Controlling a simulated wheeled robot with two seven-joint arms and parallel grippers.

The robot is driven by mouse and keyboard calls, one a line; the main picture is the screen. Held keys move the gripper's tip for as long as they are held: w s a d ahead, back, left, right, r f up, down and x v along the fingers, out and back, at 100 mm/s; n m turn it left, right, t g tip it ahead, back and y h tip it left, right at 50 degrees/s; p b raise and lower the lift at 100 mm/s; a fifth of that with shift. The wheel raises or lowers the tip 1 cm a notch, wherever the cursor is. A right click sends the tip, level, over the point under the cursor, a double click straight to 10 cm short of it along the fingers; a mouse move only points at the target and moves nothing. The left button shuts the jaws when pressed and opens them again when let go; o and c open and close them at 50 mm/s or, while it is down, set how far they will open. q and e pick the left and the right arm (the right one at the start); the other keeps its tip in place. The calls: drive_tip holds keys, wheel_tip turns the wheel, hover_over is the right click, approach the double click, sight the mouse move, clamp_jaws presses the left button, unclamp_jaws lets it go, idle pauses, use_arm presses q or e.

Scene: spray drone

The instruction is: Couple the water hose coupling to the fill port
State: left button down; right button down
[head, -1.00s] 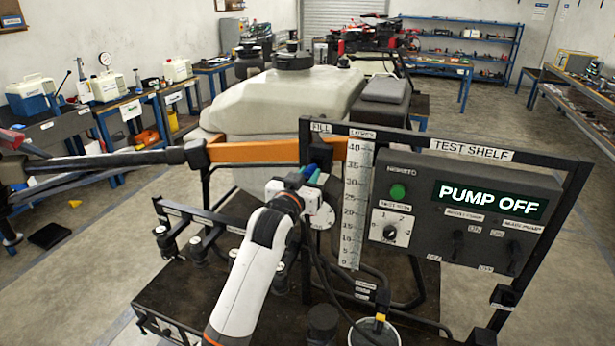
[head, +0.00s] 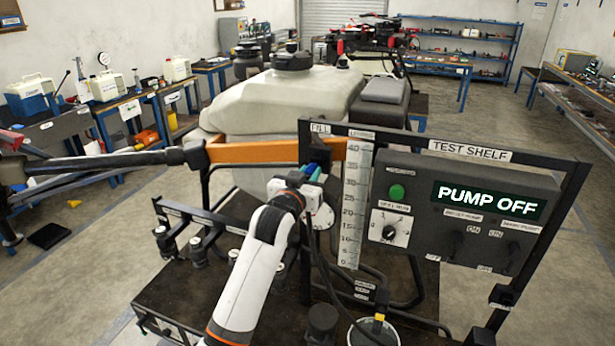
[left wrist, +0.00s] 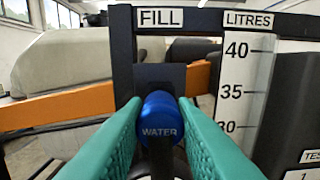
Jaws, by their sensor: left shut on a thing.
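The blue water hose coupling, marked WATER, (left wrist: 158,118) sits between the teal fingers of my left gripper (left wrist: 160,128), which is shut on it. In the head view my left gripper (head: 312,174) is at the left end of the test shelf frame, and a bit of the blue coupling (head: 305,168) shows there. A dark block (left wrist: 158,78) under the FILL label (left wrist: 161,18) is straight behind the coupling. The fill port opening is hidden behind the coupling, so I cannot tell whether they touch. My right gripper is out of view.
The litres scale (head: 354,205) stands just right of my left gripper. The control panel (head: 470,215) reads PUMP OFF. An orange bar (head: 245,152) runs behind the frame. A dark hose (head: 322,262) hangs below the gripper near a bucket (head: 375,335).

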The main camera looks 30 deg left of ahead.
use_arm(q)
drive_tip(key=shift+x, duration=0.8)
drive_tip(key=c, duration=1.1)
unclamp_jaws()
drive_tip(key=shift+s, duration=0.15)
drive_tip(key=shift+s+d+f+b, duration=0.1)
drive_tip(key=shift+s+d+b, duration=0.05)
drive_tip(key=shift+s+b, duration=0.2)
drive_tip(key=b+v, duration=0.3)
drive_tip(key=v, duration=0.8)
